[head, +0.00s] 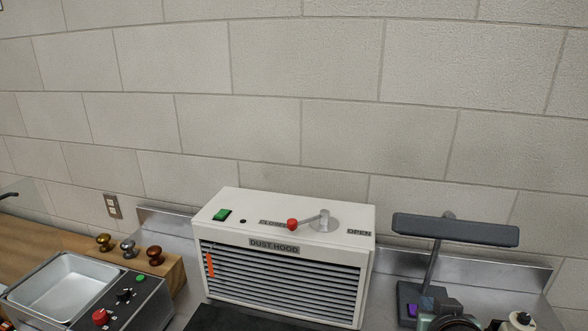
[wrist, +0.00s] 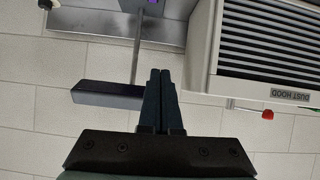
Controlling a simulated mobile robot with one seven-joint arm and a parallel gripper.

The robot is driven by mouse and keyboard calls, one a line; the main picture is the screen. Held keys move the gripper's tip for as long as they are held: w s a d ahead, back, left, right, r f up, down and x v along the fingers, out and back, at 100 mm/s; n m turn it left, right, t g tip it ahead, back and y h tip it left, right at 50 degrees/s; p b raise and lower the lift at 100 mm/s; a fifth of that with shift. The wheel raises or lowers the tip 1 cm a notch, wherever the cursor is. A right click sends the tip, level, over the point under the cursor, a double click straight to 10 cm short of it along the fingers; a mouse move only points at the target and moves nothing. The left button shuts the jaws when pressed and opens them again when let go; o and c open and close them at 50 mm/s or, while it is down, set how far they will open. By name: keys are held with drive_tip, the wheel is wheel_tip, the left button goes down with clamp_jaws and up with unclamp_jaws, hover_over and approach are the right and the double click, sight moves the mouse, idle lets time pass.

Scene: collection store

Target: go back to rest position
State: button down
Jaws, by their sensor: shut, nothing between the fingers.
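My gripper (wrist: 160,74) shows in the wrist view with its two dark fingers together and nothing between them. It is apart from the dust hood, which stands to its right in that upside-down view (wrist: 265,45). In the head view the white dust hood (head: 284,253) stands against the block wall. Its lever with a red knob (head: 292,224) points left, over the CLOSED label. I cannot clearly make out my gripper in the head view.
A dark desk lamp (head: 455,230) stands right of the hood; its head also shows left of my fingers in the wrist view (wrist: 106,95). At left are a metal basin unit (head: 140,303) and a wooden block (head: 172,267) with three knobs. A wall socket (head: 113,206) is behind.

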drive_tip(key=w+a+r+n+t, duration=0.1)
drive_tip(key=a+r+t, duration=0.4)
drive_tip(key=r, duration=0.7)
drive_tip(key=a+r+n+t, duration=0.1)
drive_tip(key=a+r+t, duration=0.1)
drive_tip(key=a+r, duration=0.7)
drive_tip(key=s+a+r+t+y, duration=0.1)
drive_tip(key=s+a+r+t, duration=0.3)
drive_tip(key=s+r, duration=0.3)
drive_tip(key=s+a+r+t+y, duration=0.2)
drive_tip(key=s+a+r+t, duration=0.3)
drive_tip(key=r, duration=1.1)
drive_tip(key=s, duration=0.3)
drive_tip(key=shift+s+a+r, duration=0.15)
drive_tip(key=shift+s+r, duration=0.05)
drive_tip(key=shift+s, duration=0.1)
